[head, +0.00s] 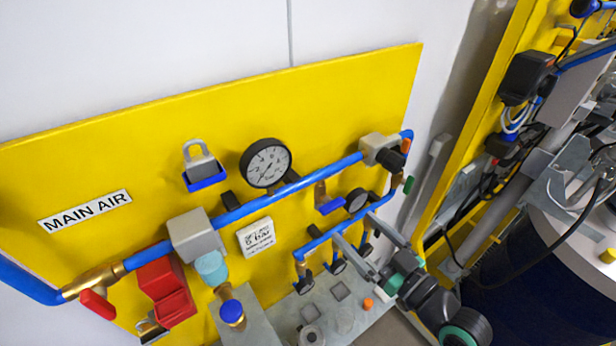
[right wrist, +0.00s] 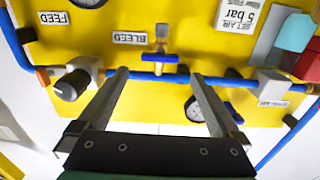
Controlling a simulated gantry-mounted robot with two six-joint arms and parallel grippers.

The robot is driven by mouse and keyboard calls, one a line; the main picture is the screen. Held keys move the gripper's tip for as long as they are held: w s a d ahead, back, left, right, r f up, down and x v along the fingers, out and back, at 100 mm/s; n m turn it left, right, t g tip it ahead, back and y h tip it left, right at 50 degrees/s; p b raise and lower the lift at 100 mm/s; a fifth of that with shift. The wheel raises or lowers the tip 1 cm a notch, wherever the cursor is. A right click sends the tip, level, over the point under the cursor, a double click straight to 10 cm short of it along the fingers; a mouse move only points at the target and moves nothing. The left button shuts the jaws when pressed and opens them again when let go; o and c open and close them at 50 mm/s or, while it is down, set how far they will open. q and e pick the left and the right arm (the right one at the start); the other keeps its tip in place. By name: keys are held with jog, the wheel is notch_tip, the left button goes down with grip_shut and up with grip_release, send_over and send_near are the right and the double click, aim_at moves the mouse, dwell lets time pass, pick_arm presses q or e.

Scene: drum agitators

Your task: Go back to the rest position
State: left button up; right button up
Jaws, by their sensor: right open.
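My right gripper (head: 352,226) comes in from the lower right in the head view, in front of the lower right part of the yellow panel (head: 110,160). Its two grey fingers are spread apart with nothing between them. In the right wrist view the open fingers (right wrist: 160,74) reach toward the blue pipe (right wrist: 172,78), with a blue-handled valve (right wrist: 158,57) seen between their tips. I cannot tell whether the fingers touch the pipe. My left gripper is in neither view.
The panel carries a large gauge (head: 266,163), a red block (head: 165,290), a padlock (head: 201,165) and a small gauge (head: 356,200). A grey shelf (head: 340,300) lies below the fingers. A dark drum (head: 550,265) and yellow frame (head: 490,110) stand at right.

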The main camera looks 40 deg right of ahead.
jog(key=w+a+r+n+t+y+p, duration=0.1)
jog(key=w+a+r+n+t+y, duration=0.15)
jog(key=a+r, duration=0.6)
jog(key=w+a+r+n+t+y+p, duration=0.2)
jog(key=a+r+n+y, duration=0.1)
jog(key=r, duration=1.1)
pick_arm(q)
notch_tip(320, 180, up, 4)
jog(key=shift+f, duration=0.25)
pick_arm(e)
jog(key=s+r+m+t+h, duration=0.1)
jog(key=s+r+m+t, duration=0.1)
jog(key=r, duration=0.7)
jog(key=s+a+r+m+t+h, duration=0.1)
jog(key=s+r+t, duration=0.2)
jog(key=r, duration=0.7)
jog(key=shift+s+a+m, duration=0.2)
jog(key=shift+s+m, duration=0.15)
jog(key=shift+s, duration=0.35)
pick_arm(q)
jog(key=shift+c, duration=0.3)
pick_arm(e)
jog(key=shift+r, duration=0.1)
